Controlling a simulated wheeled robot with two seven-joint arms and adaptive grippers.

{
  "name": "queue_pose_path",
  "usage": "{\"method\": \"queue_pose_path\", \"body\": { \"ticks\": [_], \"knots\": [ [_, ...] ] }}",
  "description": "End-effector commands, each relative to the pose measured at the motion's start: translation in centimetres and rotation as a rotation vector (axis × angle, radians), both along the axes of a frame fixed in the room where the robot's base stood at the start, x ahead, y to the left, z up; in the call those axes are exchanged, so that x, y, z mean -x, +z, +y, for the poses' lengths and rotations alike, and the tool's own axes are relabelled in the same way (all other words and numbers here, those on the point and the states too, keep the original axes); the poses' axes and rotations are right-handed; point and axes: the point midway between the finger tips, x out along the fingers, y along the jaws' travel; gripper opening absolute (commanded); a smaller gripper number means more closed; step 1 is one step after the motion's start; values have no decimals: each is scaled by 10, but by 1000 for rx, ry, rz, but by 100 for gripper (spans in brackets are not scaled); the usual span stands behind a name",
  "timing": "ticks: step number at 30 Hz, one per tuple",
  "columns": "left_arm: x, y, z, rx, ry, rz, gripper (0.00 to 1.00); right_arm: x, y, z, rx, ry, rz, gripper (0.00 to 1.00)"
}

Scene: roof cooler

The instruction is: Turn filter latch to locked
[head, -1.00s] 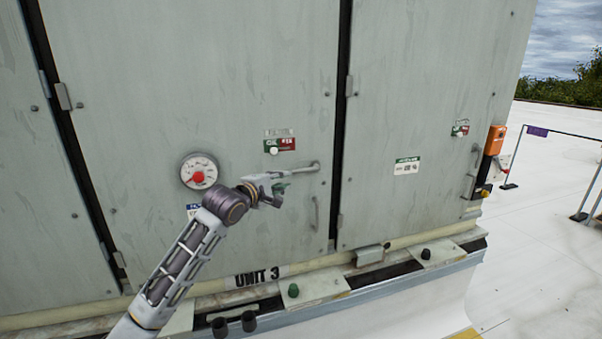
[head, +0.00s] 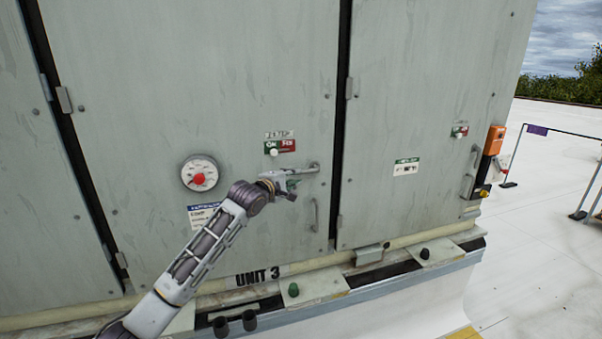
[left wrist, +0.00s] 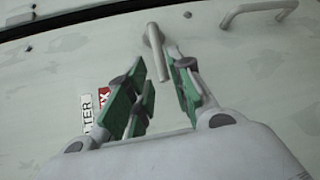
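The filter latch (head: 314,167) is a grey bar handle on the middle door of the cooler. It lies roughly level in the head view, its pivot at the right and its free end toward my gripper. In the left wrist view the latch (left wrist: 154,45) is a round rod whose free end reaches between the green finger pads. My left gripper (head: 294,180) is at the latch; its fingers (left wrist: 160,78) are open, one on each side of the rod. I cannot tell whether a pad touches it. My right gripper is not in view.
A green-and-red label (head: 280,146) sits above the latch, under a small white plate. A round gauge (head: 199,173) is to the left. A fixed door handle (head: 314,214) is below the latch; it also shows in the left wrist view (left wrist: 258,8). An orange box (head: 494,140) is at the right corner.

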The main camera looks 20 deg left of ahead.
Motion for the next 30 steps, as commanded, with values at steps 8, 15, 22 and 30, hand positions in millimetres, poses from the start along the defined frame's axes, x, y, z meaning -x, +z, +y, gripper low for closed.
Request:
{"method": "queue_pose_path", "body": {
  "ticks": [8,15,22,30],
  "knots": [
    [-22,-2,-5,1,0,0,23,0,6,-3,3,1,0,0],
    [-40,-4,-8,0,0,-1,23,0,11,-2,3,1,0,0],
    [-55,-6,-11,0,-1,-1,23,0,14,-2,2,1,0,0],
    [-63,-9,-13,0,0,0,23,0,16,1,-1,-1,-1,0]
  ]
}}
